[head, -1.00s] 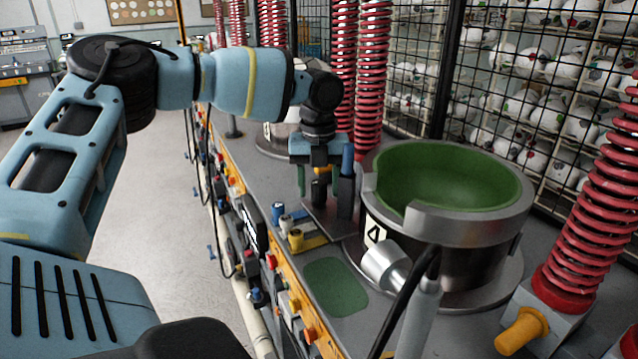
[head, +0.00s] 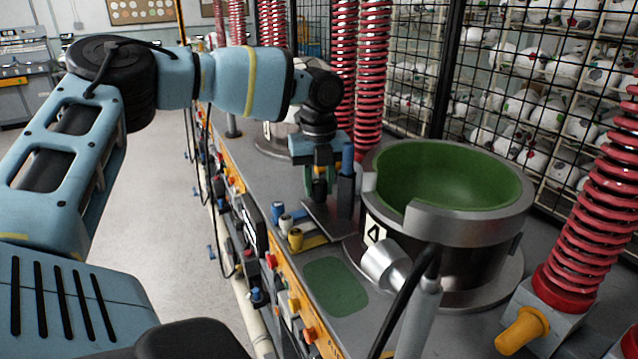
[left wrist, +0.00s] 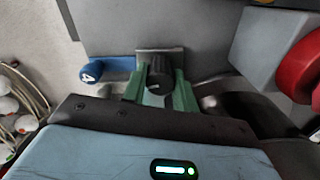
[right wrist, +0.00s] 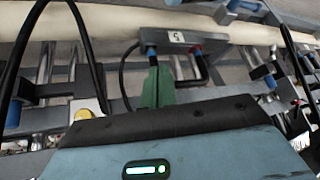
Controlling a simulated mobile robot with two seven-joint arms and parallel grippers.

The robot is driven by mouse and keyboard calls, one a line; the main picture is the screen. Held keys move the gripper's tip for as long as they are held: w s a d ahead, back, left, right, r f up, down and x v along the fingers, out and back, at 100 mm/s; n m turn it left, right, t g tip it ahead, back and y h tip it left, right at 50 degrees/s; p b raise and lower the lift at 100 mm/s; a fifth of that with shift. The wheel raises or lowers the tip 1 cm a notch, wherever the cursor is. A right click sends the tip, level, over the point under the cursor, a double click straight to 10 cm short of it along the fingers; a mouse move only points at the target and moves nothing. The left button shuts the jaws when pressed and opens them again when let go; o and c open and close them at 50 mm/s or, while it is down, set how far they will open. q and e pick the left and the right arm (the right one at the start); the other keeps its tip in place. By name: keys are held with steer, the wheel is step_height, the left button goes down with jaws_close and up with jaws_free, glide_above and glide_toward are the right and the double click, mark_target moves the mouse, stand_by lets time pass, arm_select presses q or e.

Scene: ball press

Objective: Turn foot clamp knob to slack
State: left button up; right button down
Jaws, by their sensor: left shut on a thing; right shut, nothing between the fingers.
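The foot clamp knob (left wrist: 160,75) is a small black ribbed knob in front of a grey metal block, seen in the left wrist view. The green fingers of my left gripper (left wrist: 160,92) stand on either side of it and are shut on it. In the head view my left gripper (head: 319,188) points down beside the large round press bowl (head: 445,180), and the fingers largely hide the knob. My right gripper (right wrist: 157,88) shows in the right wrist view with its green fingers together and nothing between them.
A blue handle marked 4 (left wrist: 91,72) lies left of the knob. Red springs (head: 345,90) rise behind. Pipes and hoses (right wrist: 75,45) lie close to my right gripper.

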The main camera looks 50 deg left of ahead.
mark_target(319, 181)
arm_select(q)
steer(key=n, duration=0.4)
steer(key=shift+n, duration=0.3)
steer(key=n, duration=0.3)
steer(key=shift+n, duration=0.4)
steer(key=n, duration=0.3)
steer(key=shift+w+n, duration=0.1)
steer(key=shift+n, duration=2)
steer(key=o, duration=1)
steer(key=shift+c, duration=0.2)
steer(key=shift+r, duration=3.95)
